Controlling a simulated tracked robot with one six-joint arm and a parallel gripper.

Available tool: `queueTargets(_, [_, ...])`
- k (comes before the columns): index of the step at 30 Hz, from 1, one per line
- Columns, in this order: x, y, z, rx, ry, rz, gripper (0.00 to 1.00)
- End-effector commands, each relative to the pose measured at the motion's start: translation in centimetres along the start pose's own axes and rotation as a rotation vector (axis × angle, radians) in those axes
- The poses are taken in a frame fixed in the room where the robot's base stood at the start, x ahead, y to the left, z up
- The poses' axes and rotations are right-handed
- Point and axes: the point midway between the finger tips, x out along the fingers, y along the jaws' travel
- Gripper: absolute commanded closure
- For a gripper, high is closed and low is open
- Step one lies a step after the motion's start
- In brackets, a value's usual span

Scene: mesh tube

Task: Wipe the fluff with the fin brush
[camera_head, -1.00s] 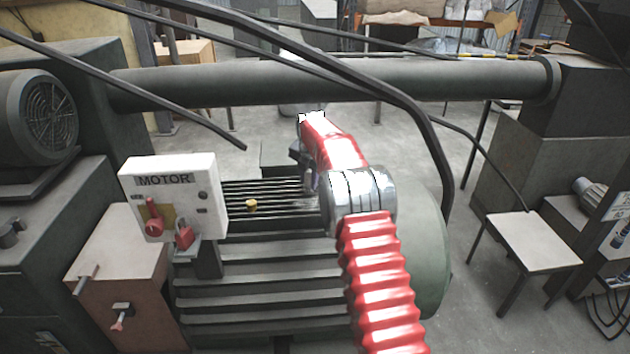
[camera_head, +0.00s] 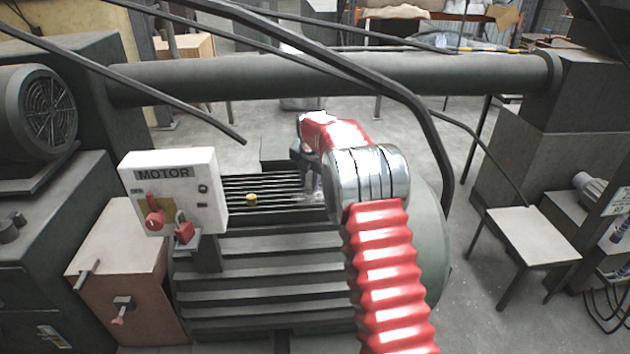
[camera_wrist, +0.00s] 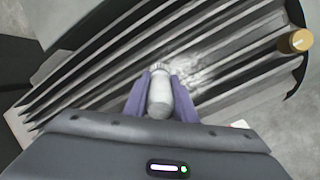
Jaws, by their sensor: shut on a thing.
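My gripper (camera_wrist: 161,80) is shut on the fin brush (camera_wrist: 159,97), with a purple finger on either side of its pale grey handle. The brush's far end meets the dark motor fins (camera_wrist: 105,70) in the wrist view. The fluff (camera_wrist: 205,70) is a pale, wispy patch across the fins, just right of and beyond the brush tip. In the head view my gripper (camera_head: 312,183) is low over the right part of the fins (camera_head: 265,183). The brush is mostly hidden there by my arm.
A yellow cap (camera_head: 251,198) stands up from the fins and also shows in the wrist view (camera_wrist: 295,41). The white MOTOR switch box (camera_head: 170,190) stands left of the fins.

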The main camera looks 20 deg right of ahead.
Motion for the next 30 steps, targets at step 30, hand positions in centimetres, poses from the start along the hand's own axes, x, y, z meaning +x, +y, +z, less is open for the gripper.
queueTargets(30, [-1.1,-2.3,-2.9,0.000,0.002,-0.002,0.98])
